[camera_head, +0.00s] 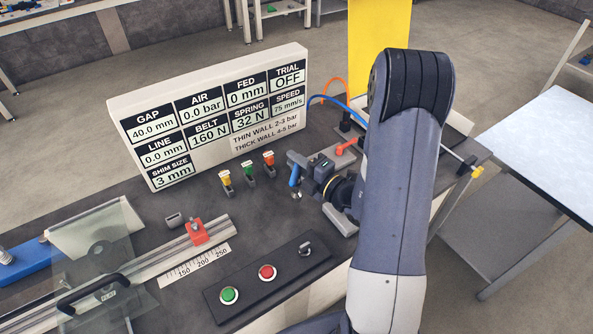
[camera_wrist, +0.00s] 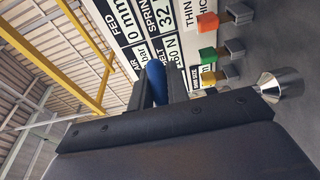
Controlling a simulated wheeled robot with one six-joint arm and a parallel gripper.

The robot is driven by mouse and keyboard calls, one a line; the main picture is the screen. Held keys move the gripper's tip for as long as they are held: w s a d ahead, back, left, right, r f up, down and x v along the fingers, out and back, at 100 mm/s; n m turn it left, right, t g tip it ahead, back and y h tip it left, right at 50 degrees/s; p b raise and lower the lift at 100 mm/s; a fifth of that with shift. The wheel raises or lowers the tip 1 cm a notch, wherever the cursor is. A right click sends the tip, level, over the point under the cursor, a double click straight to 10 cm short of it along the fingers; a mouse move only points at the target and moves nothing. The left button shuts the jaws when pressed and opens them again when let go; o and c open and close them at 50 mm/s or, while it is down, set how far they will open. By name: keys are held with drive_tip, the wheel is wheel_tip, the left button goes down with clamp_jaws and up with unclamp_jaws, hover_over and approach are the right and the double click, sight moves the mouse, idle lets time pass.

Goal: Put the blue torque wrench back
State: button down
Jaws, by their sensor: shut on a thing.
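The blue torque wrench shows as a blue handle (camera_head: 294,176) at my gripper (camera_head: 304,170) in the head view. In the wrist view the rounded blue end of the wrench (camera_wrist: 157,82) sits between the two dark fingers of my gripper (camera_wrist: 160,88). My gripper is shut on it, above the dark bench top. The rest of the wrench is mostly hidden by the fingers. A silver cone-shaped piece (camera_wrist: 272,86) shows at the right of the wrist view; I cannot tell whether it belongs to the wrench.
Yellow, green and orange-red tabbed pieces (camera_head: 248,168) stand in small grey holders left of my gripper. The white display board (camera_head: 212,115) stands behind them. A button box (camera_head: 267,279) lies in front. A red-handled part (camera_head: 346,146) and hoses are behind, near my arm.

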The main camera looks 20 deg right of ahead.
drive_tip(key=shift+f, duration=1.6)
drive_tip(key=shift+f, duration=0.15)
drive_tip(key=c, duration=1.4)
unclamp_jaws()
drive_tip(key=shift+o, duration=0.2)
drive_tip(key=shift+s+f, duration=0.1)
drive_tip(key=shift+f, duration=0.05)
